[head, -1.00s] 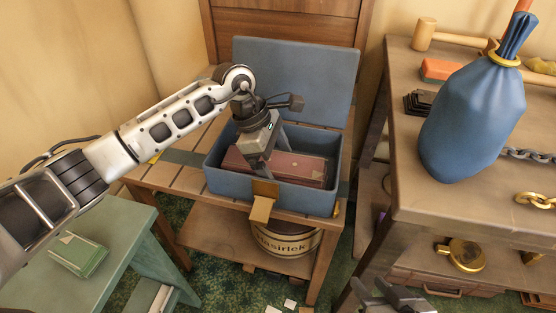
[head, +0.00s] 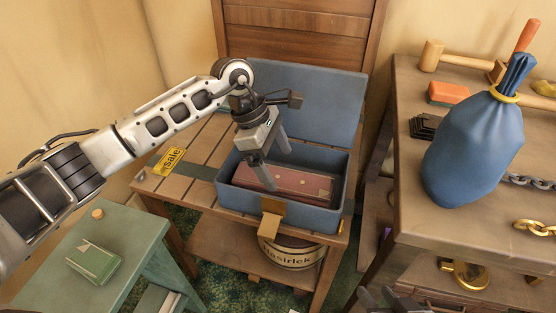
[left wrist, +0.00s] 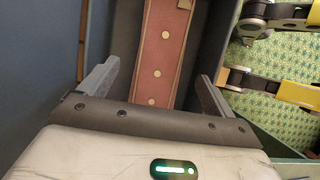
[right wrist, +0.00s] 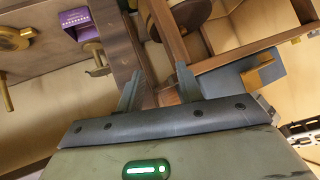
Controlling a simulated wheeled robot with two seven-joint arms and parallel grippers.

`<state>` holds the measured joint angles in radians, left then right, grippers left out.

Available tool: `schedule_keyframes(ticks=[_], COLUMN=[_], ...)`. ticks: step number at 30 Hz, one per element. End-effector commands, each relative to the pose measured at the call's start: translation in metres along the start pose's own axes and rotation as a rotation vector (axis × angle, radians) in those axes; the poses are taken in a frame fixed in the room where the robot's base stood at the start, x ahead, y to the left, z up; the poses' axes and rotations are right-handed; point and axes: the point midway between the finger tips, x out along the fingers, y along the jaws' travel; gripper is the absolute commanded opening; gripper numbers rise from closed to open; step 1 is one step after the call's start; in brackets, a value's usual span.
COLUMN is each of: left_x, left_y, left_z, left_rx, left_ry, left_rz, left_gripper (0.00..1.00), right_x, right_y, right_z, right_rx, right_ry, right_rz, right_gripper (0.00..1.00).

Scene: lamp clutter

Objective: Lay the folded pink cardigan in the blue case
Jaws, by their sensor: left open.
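The folded pink cardigan (head: 297,184), a flat dusky-pink bundle with a row of pale buttons, lies inside the open blue case (head: 283,214). The case stands on a slatted wooden chair seat, its lid leaning back. My left gripper (head: 271,158) is above the cardigan's left part, open and apart from it. In the left wrist view, the cardigan (left wrist: 160,52) shows between the spread fingers, with nothing gripped. My right gripper (head: 386,298) is low at the bottom edge of the head view; in the right wrist view (right wrist: 158,80) its fingers are apart and empty.
A workbench on the right carries a blue sack (head: 472,135), a mallet (head: 465,60) and chains. A green stool (head: 130,232) at left holds a green box (head: 94,262). A yellow sale tag (head: 169,162) lies on the seat. A tin (head: 291,254) is below.

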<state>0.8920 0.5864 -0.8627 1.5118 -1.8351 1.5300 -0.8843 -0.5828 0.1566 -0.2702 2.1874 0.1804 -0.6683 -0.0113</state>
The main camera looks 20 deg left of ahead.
Motion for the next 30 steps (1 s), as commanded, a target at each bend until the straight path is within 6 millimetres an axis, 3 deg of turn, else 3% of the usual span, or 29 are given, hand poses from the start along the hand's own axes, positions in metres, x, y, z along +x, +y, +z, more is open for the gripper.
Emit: schedule_keyframes(ticks=[4,6,16,20,30], left_x=[0.000,0.000,0.001,-0.023,-0.106], left_y=[0.000,0.000,0.000,0.001,0.001], left_z=[0.000,0.000,-0.001,-0.001,0.000], left_rx=[0.000,0.000,0.000,0.000,0.000], left_ry=[0.000,0.000,0.001,0.003,0.002], left_rz=[0.000,0.000,-0.001,0.004,0.005], left_gripper=[0.90,1.00,1.00,1.00,1.00], right_x=[0.000,0.001,0.001,-0.007,-0.020], right_y=[0.000,0.001,0.003,0.004,0.003], right_z=[0.001,0.001,0.001,-0.007,-0.019], right_rx=[0.000,0.000,-0.004,-0.005,-0.008], right_ry=[-0.001,-0.002,0.007,0.029,0.060], right_rz=[0.001,0.001,0.010,0.019,0.029], right_gripper=[0.36,0.36,0.36,0.36,0.36])
